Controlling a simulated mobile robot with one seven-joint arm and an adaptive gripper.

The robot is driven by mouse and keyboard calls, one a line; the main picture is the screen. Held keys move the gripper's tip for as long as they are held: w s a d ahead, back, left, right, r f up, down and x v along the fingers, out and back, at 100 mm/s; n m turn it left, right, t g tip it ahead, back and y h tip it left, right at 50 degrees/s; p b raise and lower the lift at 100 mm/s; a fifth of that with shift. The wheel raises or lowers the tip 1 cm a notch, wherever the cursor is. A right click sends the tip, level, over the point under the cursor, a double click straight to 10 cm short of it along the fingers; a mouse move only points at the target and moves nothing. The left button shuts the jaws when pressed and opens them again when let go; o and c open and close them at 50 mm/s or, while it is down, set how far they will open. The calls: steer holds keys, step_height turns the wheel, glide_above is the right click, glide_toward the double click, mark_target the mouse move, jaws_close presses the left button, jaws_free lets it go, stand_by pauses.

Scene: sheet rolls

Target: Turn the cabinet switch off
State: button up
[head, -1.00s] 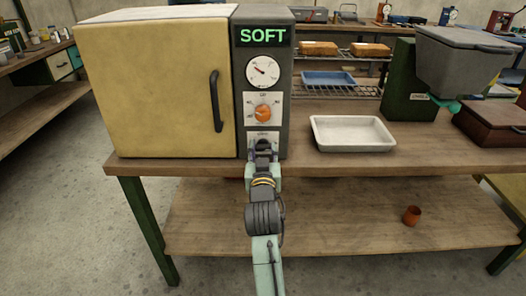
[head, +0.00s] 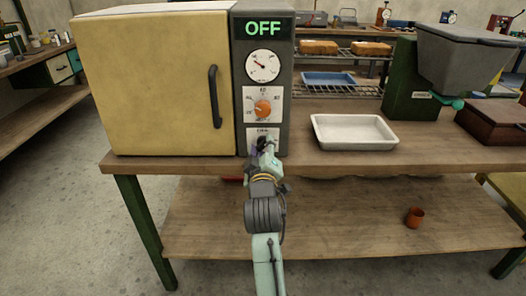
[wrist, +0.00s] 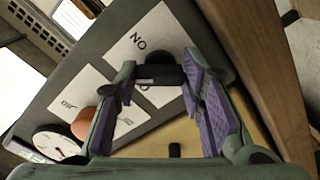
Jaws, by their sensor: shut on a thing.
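The yellow cabinet (head: 150,85) stands on the bench, its door shut. The display (head: 262,27) on its dark control panel reads OFF in green. My gripper (head: 263,148) is at the lowest plate of the panel and mostly hides the switch there. In the wrist view, the dark switch handle (wrist: 158,75) lies between the fingertips of my gripper (wrist: 160,83), which is shut on it. The handle lies across the gap from finger to finger. An ON label (wrist: 138,41) shows on the plate beside it.
A gauge (head: 262,66) and an orange knob (head: 263,108) sit above the switch. A white tray (head: 353,146) is on the bench to the right. A small orange cup (head: 414,218) stands on the lower shelf (head: 340,220).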

steer(key=n+b, duration=0.1)
steer(key=n, duration=0.3)
steer(key=shift+n, duration=0.3)
steer(key=shift+n+b, duration=0.7)
steer(key=shift+n, duration=0.8)
steer(key=o, duration=1.1)
steer(key=shift+o, duration=0.2)
steer(key=s, duration=0.7)
steer(key=shift+s, duration=0.25)
